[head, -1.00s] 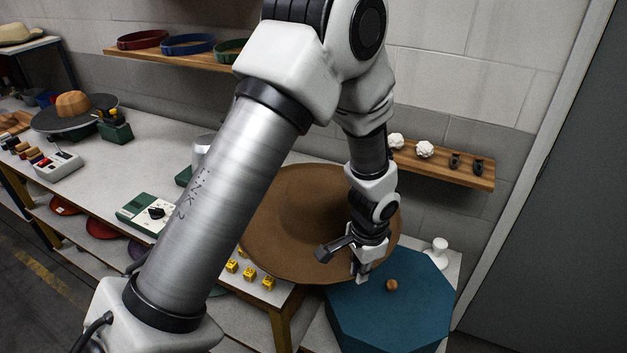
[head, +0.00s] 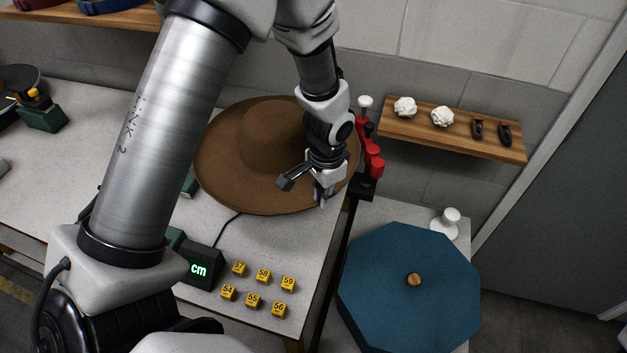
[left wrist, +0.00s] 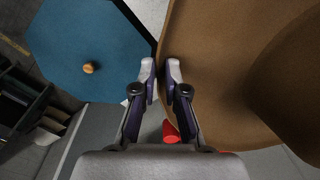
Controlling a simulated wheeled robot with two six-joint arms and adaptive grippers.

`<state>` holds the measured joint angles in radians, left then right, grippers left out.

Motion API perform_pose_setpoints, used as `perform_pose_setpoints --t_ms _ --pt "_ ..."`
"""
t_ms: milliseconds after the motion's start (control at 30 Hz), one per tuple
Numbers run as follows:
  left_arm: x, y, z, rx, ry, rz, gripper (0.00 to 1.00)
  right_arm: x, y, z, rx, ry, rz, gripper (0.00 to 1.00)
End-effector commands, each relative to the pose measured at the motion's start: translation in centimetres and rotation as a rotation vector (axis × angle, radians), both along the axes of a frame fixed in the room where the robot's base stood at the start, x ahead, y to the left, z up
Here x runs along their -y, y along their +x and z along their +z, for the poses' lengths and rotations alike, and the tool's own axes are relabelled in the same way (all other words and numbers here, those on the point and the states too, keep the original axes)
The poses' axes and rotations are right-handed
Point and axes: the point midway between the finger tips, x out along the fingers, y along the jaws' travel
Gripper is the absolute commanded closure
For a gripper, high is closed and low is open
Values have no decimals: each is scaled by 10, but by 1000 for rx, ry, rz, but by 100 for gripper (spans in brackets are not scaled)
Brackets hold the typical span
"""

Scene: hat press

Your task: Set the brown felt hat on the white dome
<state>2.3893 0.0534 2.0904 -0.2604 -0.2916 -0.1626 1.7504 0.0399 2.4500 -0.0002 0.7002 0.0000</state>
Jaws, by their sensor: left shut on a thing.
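The brown felt hat (head: 265,135) has a wide round brim and a rounded crown facing up. My left gripper (head: 322,200) is shut on the right edge of its brim. In the left wrist view the fingertips (left wrist: 161,70) sit at the brim edge of the hat (left wrist: 215,75). The hat appears above the grey worktop, partly covered by my left arm. I cannot make out the white dome in any current view; the hat or my arm may hide it. My right gripper is not in view.
A blue octagonal top with a wooden knob (head: 414,280) stands at the right. A red clamp-like fixture (head: 369,150) is close right of the hat. Yellow numbered cubes (head: 263,276) and a "cm" display (head: 199,269) are in front. A wooden shelf (head: 470,140) hangs at the back.

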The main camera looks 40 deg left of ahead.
Motion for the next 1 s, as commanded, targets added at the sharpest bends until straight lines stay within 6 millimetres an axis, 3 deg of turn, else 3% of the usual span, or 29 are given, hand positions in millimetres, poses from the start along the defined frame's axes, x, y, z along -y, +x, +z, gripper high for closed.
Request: perform_pose_setpoints --t_ms 1000 --pt "1 0 -97 1 0 0 100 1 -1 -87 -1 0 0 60"
